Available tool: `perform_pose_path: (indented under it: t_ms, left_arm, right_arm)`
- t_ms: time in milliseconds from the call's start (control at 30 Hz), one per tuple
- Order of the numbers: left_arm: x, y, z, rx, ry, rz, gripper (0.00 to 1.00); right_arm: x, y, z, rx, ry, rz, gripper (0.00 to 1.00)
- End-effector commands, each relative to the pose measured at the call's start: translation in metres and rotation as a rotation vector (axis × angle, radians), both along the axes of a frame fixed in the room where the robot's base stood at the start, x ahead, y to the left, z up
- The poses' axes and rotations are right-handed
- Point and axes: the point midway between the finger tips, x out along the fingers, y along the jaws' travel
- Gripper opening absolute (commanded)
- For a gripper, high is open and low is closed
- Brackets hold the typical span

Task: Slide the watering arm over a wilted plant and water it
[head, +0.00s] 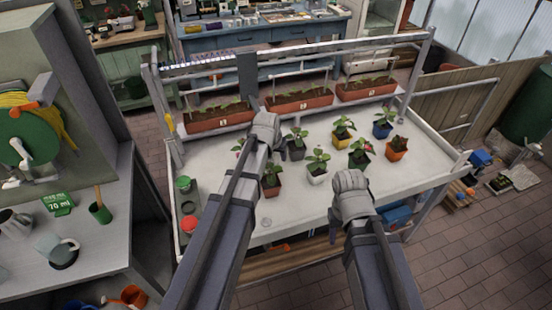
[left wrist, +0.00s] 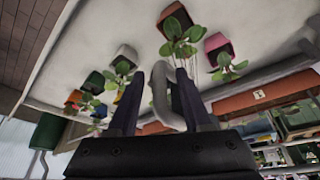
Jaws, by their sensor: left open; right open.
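The watering arm's dark grey carriage (head: 247,72) hangs on the rail (head: 300,50) above the bench, left of the middle. My left gripper (head: 266,122) is just below and in front of it. In the left wrist view a grey loop-shaped handle (left wrist: 162,92) stands between its open fingers; I cannot tell whether they touch it. Several potted plants stand on the white bench (head: 235,215), among them white (head: 317,178), brown (head: 271,190), yellow (head: 342,135), blue (head: 381,131) and orange (head: 396,154) pots. The orange pot's plant looks brownish. My right gripper (head: 350,182) is open and empty near the front edge.
Three long planters (head: 302,102) line the bench's back. A green button (head: 183,184) and a red button (head: 189,224) are at its left end. A side table (head: 85,250) with a hose reel (head: 25,140) stands at left. The bench's front right is clear.

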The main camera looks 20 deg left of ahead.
Motion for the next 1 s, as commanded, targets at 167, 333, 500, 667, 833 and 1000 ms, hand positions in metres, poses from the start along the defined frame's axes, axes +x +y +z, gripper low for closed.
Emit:
perform_pose_path:
  t_ms: [167,333,500,667,833,1000]
  left_arm:
    - [-0.0002,-0.0001,0.0007,0.0,0.0,0.0,0.41]
    - [-0.0003,-0.0002,0.0006,0.0,0.0,0.0,0.21]
    - [-0.0004,-0.0005,0.0005,-0.001,0.001,0.0,0.02]
    - [-0.0006,-0.0007,0.0004,-0.002,0.001,-0.001,0.0]
    - [-0.0008,-0.001,0.0003,-0.002,0.002,-0.001,0.0]
    - [-0.0009,-0.0012,0.0002,-0.003,0.002,-0.001,0.0]
  right_arm:
    - [-0.0001,0.0,0.0007,0.0,0.0,0.0,0.5]
    - [0.0,0.0001,0.0006,0.0,0.0,0.0,0.5]
    - [0.0,0.0001,0.0006,0.0,0.0,0.0,0.5]
    - [0.0,0.0001,0.0005,0.0,0.0,0.0,0.5]
    - [0.0,0.0,0.0004,0.0,0.0,0.0,0.5]
    - [0.0,0.0,0.0004,0.0,0.0,0.0,0.5]
